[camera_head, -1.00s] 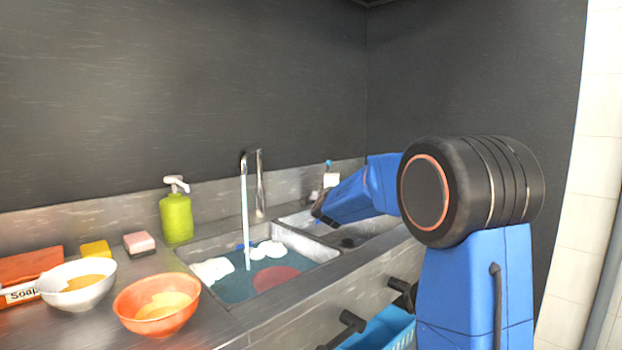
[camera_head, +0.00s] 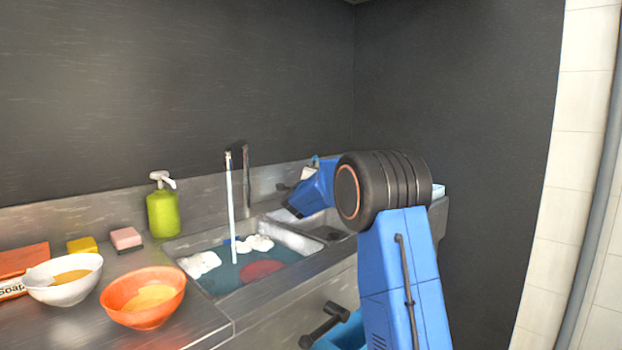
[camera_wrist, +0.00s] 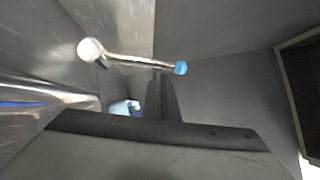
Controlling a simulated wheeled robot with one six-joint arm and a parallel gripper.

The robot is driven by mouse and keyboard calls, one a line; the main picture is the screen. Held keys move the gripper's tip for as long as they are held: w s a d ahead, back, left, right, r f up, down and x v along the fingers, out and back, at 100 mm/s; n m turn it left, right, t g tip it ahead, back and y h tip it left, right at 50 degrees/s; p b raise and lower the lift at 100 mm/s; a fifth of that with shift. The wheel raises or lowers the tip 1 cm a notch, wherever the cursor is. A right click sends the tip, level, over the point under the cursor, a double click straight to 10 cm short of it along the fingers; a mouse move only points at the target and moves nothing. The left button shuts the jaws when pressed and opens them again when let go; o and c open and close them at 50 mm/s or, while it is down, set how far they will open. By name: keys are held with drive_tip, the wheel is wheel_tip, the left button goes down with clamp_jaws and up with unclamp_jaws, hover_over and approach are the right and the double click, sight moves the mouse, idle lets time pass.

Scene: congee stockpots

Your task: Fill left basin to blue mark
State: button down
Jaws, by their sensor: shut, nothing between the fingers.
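The left basin (camera_head: 205,288) holds blue-green water with white foam and a reddish round shape in it. A stream from the faucet (camera_head: 237,152) runs into it. A small blue patch (camera_head: 228,240) shows at the basin's back wall by the foam, partly hidden. In the wrist view, a metal lever (camera_wrist: 130,59) has a white knob at one end and a blue tip (camera_wrist: 180,68) at the other. My gripper (camera_wrist: 163,92) is shut and empty, close below the lever; I cannot tell whether they touch. In the head view my arm hides the gripper.
A green soap bottle (camera_head: 163,212), pink sponge (camera_head: 126,238), yellow sponge (camera_head: 82,245), white bowl (camera_head: 62,292) and orange bowl (camera_head: 142,312) stand on the left counter. The right basin (camera_head: 322,226) is partly behind my arm. A dark wall rises behind the sink.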

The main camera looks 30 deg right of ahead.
drive_tip(key=shift+x, duration=0.95)
drive_tip(key=w+r, duration=0.1)
drive_tip(key=w+a+r, duration=0.1)
drive_tip(key=w, duration=0.1)
drive_tip(key=shift+w+a, duration=0.2)
drive_tip(key=shift+w, duration=0.1)
drive_tip(key=shift+r, duration=0.1)
drive_tip(key=shift+a, duration=0.1)
drive_tip(key=v, duration=1.7)
drive_tip(key=shift+s+f, duration=0.2)
drive_tip(key=shift+f, duration=0.05)
